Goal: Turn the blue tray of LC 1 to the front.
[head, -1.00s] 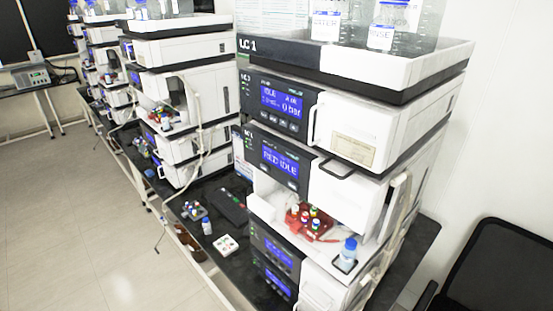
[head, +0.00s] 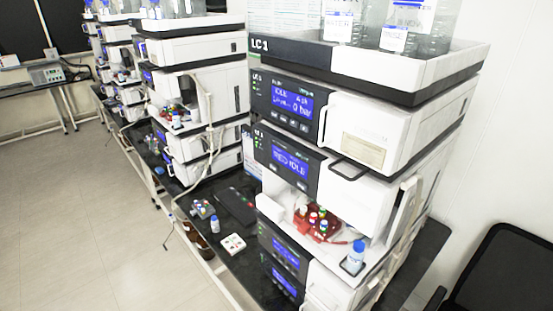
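The LC 1 stack (head: 385,135) stands at the right in the head view, with its "LC 1" label (head: 260,44) on the top tray. In its open sampler bay a red tray (head: 318,231) holds several small vials with coloured caps. I cannot make out a blue tray in the bay; the area behind the red tray is partly hidden. A blue-capped bottle (head: 356,251) stands at the right front of the bay. Neither of my grippers is in view.
A white card with dots (head: 232,243), a small vial rack (head: 203,209) and a blue-capped vial (head: 214,225) lie on the black bench left of the stack. More instrument stacks (head: 195,95) stand behind. A black chair (head: 505,275) is at the lower right. The floor at left is clear.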

